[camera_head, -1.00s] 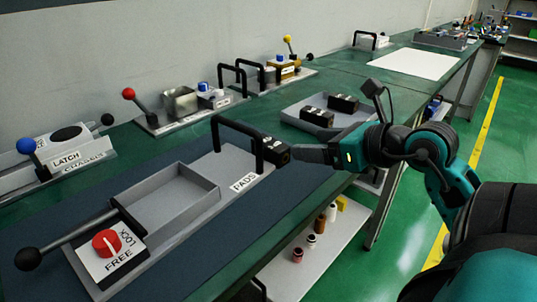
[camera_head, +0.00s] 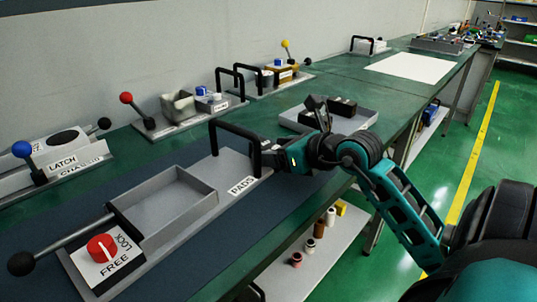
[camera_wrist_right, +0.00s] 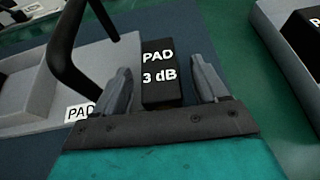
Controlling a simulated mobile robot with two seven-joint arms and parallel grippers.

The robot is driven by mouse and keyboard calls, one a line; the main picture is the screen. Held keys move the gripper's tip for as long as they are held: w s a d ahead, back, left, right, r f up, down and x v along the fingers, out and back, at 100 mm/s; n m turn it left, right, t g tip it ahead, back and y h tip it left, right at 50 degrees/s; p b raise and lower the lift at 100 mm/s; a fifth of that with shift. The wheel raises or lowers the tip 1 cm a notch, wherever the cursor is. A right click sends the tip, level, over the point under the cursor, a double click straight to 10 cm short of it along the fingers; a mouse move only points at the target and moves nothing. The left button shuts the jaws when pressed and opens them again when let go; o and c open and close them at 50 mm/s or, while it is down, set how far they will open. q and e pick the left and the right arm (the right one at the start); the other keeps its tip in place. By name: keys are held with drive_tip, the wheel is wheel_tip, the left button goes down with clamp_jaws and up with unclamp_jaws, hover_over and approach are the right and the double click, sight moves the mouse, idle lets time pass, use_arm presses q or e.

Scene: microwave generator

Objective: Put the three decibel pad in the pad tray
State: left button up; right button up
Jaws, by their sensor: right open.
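The three decibel pad (camera_wrist_right: 160,72) is a black block marked "PAD 3 dB" in the right wrist view. It sits between the spread fingers of my right gripper (camera_wrist_right: 158,80), which is open with a gap showing beside the block. In the head view my right gripper (camera_head: 276,152) is at the right end of a grey fixture and mostly hides the pad. That fixture carries a "PADS" label (camera_head: 241,185) and a shallow, empty open tray (camera_head: 165,207). My left gripper is not in view.
A black handle (camera_head: 234,135) arches up close to my right gripper. A lever (camera_head: 65,240) and a red lock/free knob (camera_head: 102,247) are at the fixture's near end. A grey tray (camera_head: 362,121) with black blocks stands behind my right wrist.

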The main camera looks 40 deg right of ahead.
drive_tip(key=c, duration=0.6)
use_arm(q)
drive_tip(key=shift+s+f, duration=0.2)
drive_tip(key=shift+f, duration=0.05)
use_arm(e)
drive_tip(key=c, duration=0.6)
use_arm(q)
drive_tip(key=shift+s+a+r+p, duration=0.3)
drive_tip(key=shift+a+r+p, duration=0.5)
drive_tip(key=shift+p, duration=1.25)
use_arm(e)
wheel_tip(320, 180, up, 20)
